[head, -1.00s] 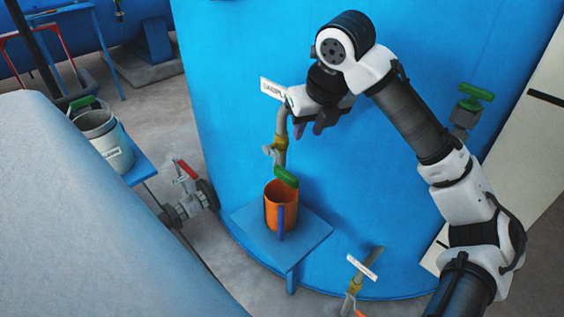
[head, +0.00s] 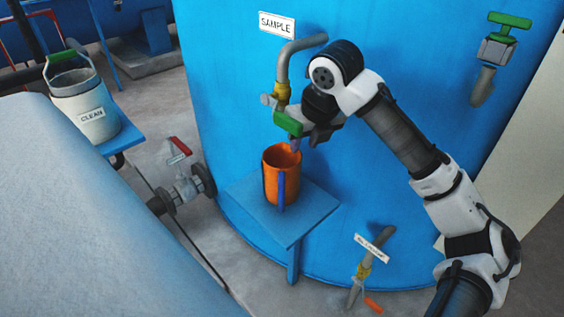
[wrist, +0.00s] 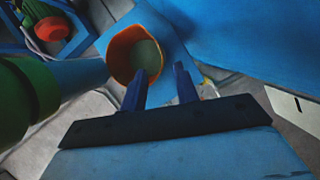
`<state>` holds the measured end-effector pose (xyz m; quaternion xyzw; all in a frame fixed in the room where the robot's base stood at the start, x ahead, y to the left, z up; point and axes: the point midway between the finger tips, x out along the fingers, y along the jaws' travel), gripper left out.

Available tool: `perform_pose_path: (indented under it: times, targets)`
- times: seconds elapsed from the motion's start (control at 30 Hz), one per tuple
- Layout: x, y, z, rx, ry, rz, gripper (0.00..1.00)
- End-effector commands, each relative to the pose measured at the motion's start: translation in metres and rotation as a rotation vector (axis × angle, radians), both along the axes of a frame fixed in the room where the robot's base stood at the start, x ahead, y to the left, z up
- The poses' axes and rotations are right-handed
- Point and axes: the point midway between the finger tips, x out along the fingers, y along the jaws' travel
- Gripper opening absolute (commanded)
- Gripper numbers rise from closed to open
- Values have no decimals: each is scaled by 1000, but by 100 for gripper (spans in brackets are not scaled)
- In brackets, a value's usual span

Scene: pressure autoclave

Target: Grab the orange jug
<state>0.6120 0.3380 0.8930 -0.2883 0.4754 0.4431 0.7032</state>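The orange jug (head: 270,178) stands upright on a small blue shelf (head: 312,212) against the blue tank, with a blue handle (head: 281,190) facing the camera. My gripper (head: 304,142) is just above and to the right of the jug's rim, beside the sample tap, and holds nothing. In the wrist view the jug's round opening (wrist: 124,52) shows from above, with a grey-green inside. The two blue fingers (wrist: 160,88) are apart, the left one overlapping the rim in the picture. I cannot tell whether it touches.
The sample tap with its green handle (head: 288,123) hangs close over the jug, beside my gripper. A lower pipe with a yellow collar (head: 363,271) juts out below right. A bucket labelled CLEAN (head: 92,120) stands at left, and a red-handled valve (head: 181,146) sits between.

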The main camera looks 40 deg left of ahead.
Motion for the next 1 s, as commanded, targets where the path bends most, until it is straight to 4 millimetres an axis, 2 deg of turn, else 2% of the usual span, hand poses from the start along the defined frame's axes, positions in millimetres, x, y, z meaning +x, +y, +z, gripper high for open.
perform_pose_path:
  times: [0.1, 0.37, 0.7, 0.97, 1.0]
  targets:
    - [3, 7, -21, 0, 1, 0, 30]
    - [7, 14, -40, 0, 0, 1, 30]
    - [12, 27, -82, -1, 0, 1, 30]
    - [13, 28, -85, 1, -1, 1, 30]
    - [13, 28, -85, 1, -1, 1, 26]
